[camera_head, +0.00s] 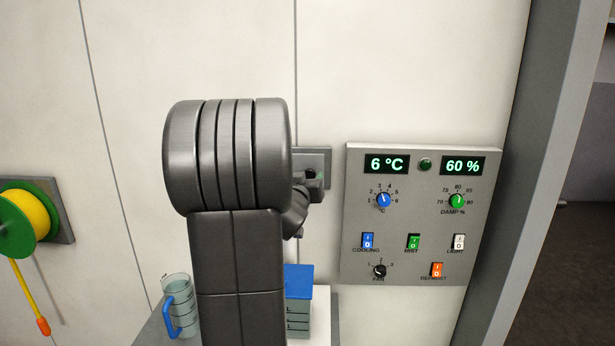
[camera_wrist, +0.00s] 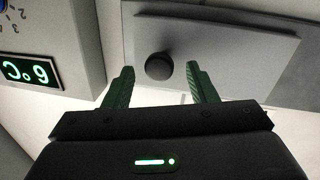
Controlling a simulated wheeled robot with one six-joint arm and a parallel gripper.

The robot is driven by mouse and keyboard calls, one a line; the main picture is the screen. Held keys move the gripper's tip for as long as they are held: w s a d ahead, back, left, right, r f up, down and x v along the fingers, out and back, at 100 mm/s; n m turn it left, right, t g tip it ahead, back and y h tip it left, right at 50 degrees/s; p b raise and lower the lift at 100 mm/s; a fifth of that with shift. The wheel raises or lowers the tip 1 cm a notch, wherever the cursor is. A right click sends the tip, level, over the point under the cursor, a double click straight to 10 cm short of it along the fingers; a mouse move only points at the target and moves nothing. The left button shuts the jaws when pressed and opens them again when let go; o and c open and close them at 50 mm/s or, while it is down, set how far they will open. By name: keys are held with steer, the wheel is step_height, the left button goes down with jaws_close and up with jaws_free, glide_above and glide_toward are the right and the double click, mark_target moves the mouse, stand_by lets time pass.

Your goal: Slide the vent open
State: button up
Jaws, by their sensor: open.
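The vent (camera_head: 325,157) is a grey plate on the wall, left of the control panel, mostly hidden behind my arm in the head view. In the wrist view the vent plate (camera_wrist: 222,50) fills the upper right, with a round dark knob (camera_wrist: 159,66) on it. My gripper (camera_wrist: 158,84) is open, with one green finger on each side of the knob's lower edge. I cannot tell whether the fingers touch the knob. In the head view my gripper (camera_head: 311,186) is partly hidden by my arm.
A grey control panel (camera_head: 410,260) with displays, dials and switches is on the wall to the right. Below stand a measuring jug (camera_head: 178,290) and a blue-topped box (camera_head: 299,281) on a surface. A yellow and green reel (camera_head: 22,222) hangs at the left.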

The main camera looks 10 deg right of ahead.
steer(key=shift+w+d, duration=0.25)
steer(key=shift+w, duration=0.25)
jaws_close()
